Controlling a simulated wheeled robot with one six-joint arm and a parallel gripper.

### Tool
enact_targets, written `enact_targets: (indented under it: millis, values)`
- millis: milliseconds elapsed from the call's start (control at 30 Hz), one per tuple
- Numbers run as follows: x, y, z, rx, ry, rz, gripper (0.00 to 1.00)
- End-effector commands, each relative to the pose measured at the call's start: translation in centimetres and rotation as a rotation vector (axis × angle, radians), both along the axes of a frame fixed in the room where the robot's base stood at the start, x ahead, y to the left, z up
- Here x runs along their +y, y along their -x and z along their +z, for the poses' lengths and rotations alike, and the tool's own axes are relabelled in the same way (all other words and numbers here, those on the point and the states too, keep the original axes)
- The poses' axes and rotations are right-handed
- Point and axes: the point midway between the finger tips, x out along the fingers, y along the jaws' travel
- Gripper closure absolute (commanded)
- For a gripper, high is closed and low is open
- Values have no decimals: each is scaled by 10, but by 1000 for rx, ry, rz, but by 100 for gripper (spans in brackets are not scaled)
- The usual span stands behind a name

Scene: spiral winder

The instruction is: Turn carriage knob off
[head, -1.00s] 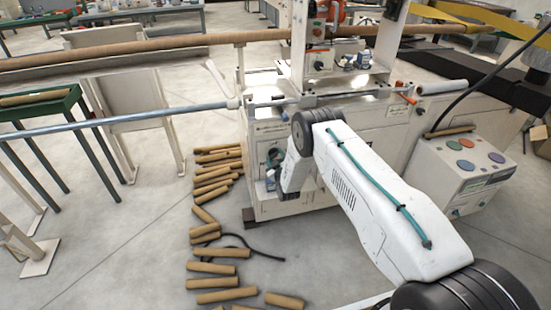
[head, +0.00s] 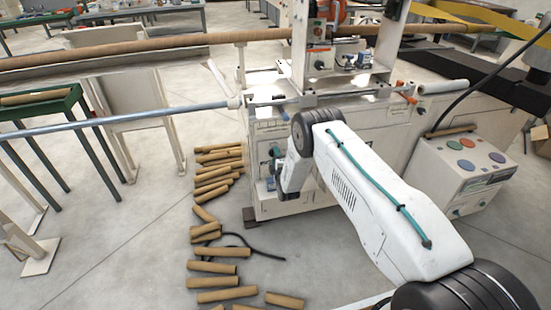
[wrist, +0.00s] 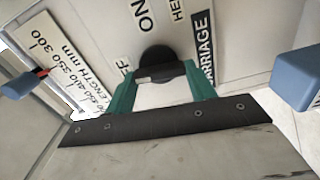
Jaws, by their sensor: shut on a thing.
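The carriage knob (wrist: 157,57) is a round black knob with a pale grey bar on the pale panel, in the wrist view. The bar lies nearly sideways, slightly tilted, its left end toward the partly hidden label ending in "FF". An "ON" label (wrist: 147,18) is above and a "CARRIAGE" label (wrist: 203,50) is to the right. My gripper (wrist: 160,74) has its two teal fingers on either side of the knob, shut on it. In the head view, my arm hides the knob and most of the gripper at the machine's front.
A length scale (wrist: 62,62) with a red pointer is left of the knob. Blue blocks stick out at left (wrist: 15,80) and right (wrist: 298,78), close to the gripper. Cardboard tubes (head: 215,172) lie on the floor left of the winder (head: 300,203). A control box (head: 470,170) stands right.

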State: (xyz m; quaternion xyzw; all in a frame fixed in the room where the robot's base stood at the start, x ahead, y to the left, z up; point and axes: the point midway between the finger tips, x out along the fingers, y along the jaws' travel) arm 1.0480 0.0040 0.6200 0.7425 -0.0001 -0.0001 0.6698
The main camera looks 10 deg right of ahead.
Motion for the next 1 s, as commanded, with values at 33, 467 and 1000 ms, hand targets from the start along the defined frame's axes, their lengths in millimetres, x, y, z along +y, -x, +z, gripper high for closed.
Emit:
enact_targets:
  millis: [33, 467, 1000]
  values:
    - [1, -1, 1, -2, 21, 2, 68]
    - [1, -1, 1, -2, 118, 2, 68]
    - [1, -1, 0, -1, 119, 2, 24]
